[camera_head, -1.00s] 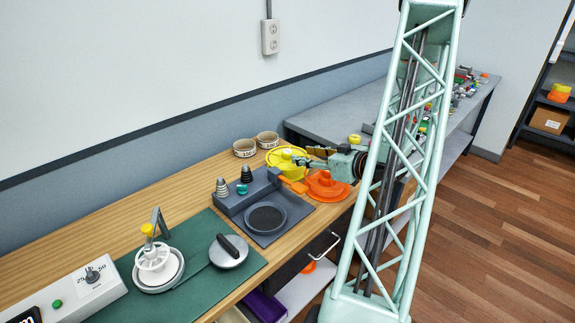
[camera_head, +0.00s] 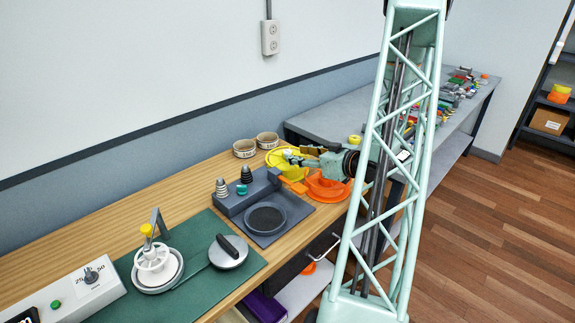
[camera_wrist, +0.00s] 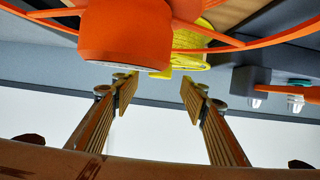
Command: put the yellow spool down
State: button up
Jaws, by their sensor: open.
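The yellow spool (camera_head: 278,157) is on the wooden bench, behind the orange spool, in the head view. Its right side is partly hidden by my gripper. In the wrist view the yellow spool (camera_wrist: 192,58) shows beyond the fingertips, partly covered by the orange spool. My gripper (camera_head: 297,156) is at the yellow spool's right side. In the wrist view my gripper (camera_wrist: 157,92) has its two fingers well apart, with nothing clamped between them. Whether a fingertip touches the yellow spool I cannot tell.
An orange spool (camera_head: 327,187) lies close under my gripper. A dark grey stand with a round plate (camera_head: 265,218) is in front of the yellow spool. Two small bowls (camera_head: 245,148) stand behind, to the left. A green mat (camera_head: 205,270) bears other equipment.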

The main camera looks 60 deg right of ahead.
aim_at(290, 153)
jog(key=shift+b+x, duration=0.45)
jog(key=shift+x, duration=1.85)
grip_shut()
